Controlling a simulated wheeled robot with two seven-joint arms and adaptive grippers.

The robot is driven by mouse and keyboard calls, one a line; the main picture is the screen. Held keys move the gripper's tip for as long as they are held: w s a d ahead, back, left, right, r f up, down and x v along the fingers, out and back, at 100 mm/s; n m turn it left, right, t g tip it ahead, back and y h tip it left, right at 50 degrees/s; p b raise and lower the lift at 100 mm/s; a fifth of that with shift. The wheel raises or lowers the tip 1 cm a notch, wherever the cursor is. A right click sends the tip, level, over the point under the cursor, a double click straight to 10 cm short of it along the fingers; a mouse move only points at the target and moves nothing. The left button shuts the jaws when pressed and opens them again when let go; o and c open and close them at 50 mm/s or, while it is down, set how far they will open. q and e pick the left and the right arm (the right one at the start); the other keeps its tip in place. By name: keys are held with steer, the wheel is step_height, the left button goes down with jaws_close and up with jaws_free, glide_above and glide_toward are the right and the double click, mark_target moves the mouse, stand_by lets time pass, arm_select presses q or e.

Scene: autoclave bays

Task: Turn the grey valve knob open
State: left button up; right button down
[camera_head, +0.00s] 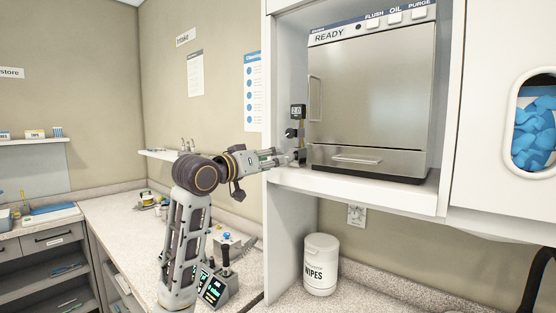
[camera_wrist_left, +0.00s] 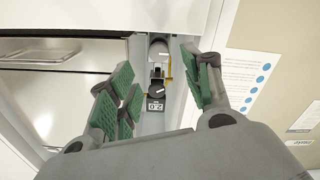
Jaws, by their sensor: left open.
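The grey valve knob (camera_wrist_left: 158,48) is round and pale grey, at the upper end of a narrow panel in the left wrist view. A black knob (camera_wrist_left: 156,91) with a white mark sits beside it, then a small gauge (camera_wrist_left: 155,106). In the head view the black knob (camera_head: 290,133) and gauge (camera_head: 298,111) are left of the steel autoclave, and my fingers largely hide the grey knob. My left gripper (camera_head: 284,156) is open and empty, its tips close in front of the panel's lower part. Its green-padded fingers (camera_wrist_left: 163,86) are spread either side of the panel. Contact cannot be told.
The steel autoclave (camera_head: 370,95) stands right of the panel in a white cabinet bay, above the bay's shelf edge (camera_head: 360,193). A white wipes tub (camera_head: 320,265) stands below on the counter. A side wall with posters (camera_head: 254,90) is to the left.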

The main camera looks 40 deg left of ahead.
arm_select(q)
steer(key=shift+s+a, duration=0.15)
steer(key=shift+s, duration=1.9)
